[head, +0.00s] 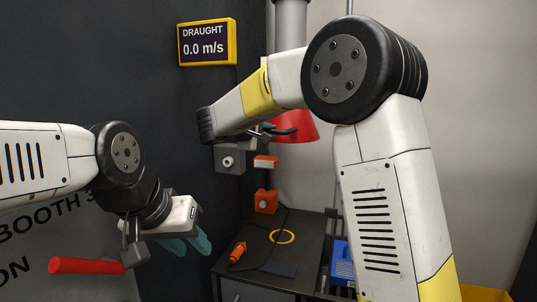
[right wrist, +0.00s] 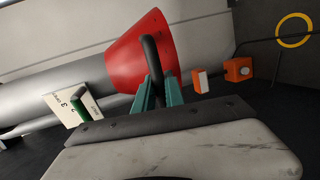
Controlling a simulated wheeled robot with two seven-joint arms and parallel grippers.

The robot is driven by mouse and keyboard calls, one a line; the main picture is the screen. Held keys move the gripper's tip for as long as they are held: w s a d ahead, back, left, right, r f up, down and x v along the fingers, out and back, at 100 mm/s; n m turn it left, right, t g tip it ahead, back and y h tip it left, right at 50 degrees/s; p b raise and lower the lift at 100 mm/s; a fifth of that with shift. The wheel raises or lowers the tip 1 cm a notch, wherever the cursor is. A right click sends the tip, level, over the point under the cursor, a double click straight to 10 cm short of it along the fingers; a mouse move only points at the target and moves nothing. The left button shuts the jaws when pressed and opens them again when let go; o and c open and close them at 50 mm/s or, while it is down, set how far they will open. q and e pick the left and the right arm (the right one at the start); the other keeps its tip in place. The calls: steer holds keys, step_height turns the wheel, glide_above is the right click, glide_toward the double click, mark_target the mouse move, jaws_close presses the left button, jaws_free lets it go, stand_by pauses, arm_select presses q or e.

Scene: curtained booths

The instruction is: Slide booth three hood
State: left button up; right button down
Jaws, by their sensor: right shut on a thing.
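The red hood (head: 298,126) hangs under a grey duct (head: 291,25) in the head view, partly hidden by my right arm. In the right wrist view the red hood (right wrist: 142,52) is large, with a dark loop handle (right wrist: 150,48) at its rim. My right gripper (right wrist: 157,82) has its teal fingers shut on that handle. In the head view my right gripper (head: 272,129) is partly hidden behind the arm. My left gripper (head: 188,245) is empty at lower left, its teal fingers apart, away from the hood.
A draught display (head: 207,42) reads 0.0 m/s. A dark table (head: 255,262) holds an orange block (head: 266,201), an orange tool (head: 237,252) and a yellow ring (head: 282,237). A blue crate (head: 342,262) stands to its right. A red bar (head: 85,266) is at lower left.

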step_height(320, 180, up, 12)
steer(key=shift+f, duration=0.1)
stand_by(0.4)
steer(key=c, duration=1.4)
jaws_free()
steer(key=shift+c, duration=0.2)
steer(key=v, duration=0.7)
steer(key=shift+s+a, duration=0.2)
steer(key=shift+s, duration=0.15)
